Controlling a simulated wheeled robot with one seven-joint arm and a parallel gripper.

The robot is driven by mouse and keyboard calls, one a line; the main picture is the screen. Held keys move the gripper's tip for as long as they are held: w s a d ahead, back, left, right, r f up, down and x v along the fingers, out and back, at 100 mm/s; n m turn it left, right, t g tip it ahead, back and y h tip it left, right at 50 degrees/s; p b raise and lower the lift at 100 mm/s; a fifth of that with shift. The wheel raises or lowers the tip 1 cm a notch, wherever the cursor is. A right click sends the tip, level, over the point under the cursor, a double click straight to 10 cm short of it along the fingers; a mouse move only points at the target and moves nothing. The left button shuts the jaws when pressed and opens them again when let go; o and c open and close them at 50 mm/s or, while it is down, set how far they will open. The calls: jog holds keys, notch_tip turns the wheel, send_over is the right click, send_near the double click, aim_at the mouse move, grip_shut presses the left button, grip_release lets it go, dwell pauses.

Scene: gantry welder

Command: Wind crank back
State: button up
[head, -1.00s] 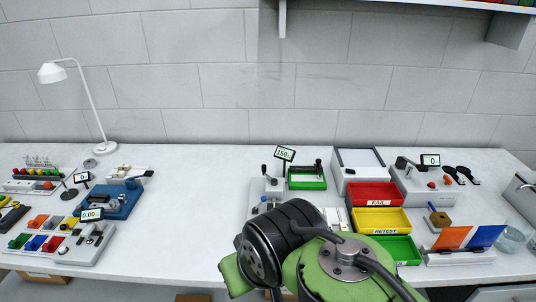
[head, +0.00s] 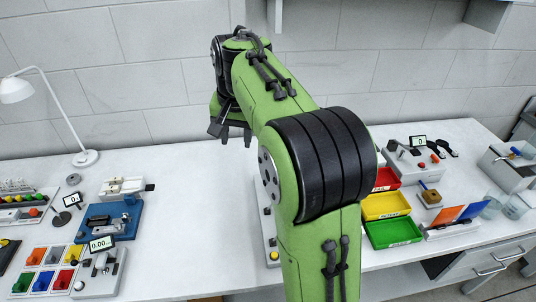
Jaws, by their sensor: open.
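My gripper (head: 232,135) is raised over the back part of the bench, near the wall, pointing down. Its dark fingers are apart and nothing shows between them. My green arm with its black joint crosses the middle of the view and hides most of the bench behind it. Only the left edge of a grey machine base (head: 265,225), with a yellow button, shows beside my arm. No crank can be made out there. The gripper is apart from everything on the bench.
Left are a blue fixture (head: 107,222), a grey unit with a display (head: 98,275), coloured bins (head: 47,268) and a white lamp (head: 85,157). Right are red, yellow (head: 385,205) and green (head: 394,232) trays. The bench left of my arm (head: 195,210) is clear.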

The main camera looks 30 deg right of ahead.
jog(key=w+d+f+m+g+p, duration=0.1)
jog(key=w+d+f+m+p, duration=0.1)
jog(key=w+d+m+p, duration=0.5)
jog(key=w+d+f+m+g+p, duration=0.15)
jog(key=w+d+f+p, duration=0.25)
jog(key=d+f, duration=0.4)
jog(key=shift+y, duration=0.3)
jog(key=f+b, duration=0.1)
jog(key=f, duration=0.3)
jog(key=f+b, duration=0.2)
jog(key=f, duration=0.3)
jog(key=d+f+b, duration=0.1)
jog(key=f+b, duration=0.1)
jog(key=f, duration=0.3)
jog(key=shift+s+f, duration=0.15)
jog(key=shift+f, duration=0.05)
jog(key=shift+d+f, duration=0.1)
jog(key=shift+f, duration=0.35)
grip_shut()
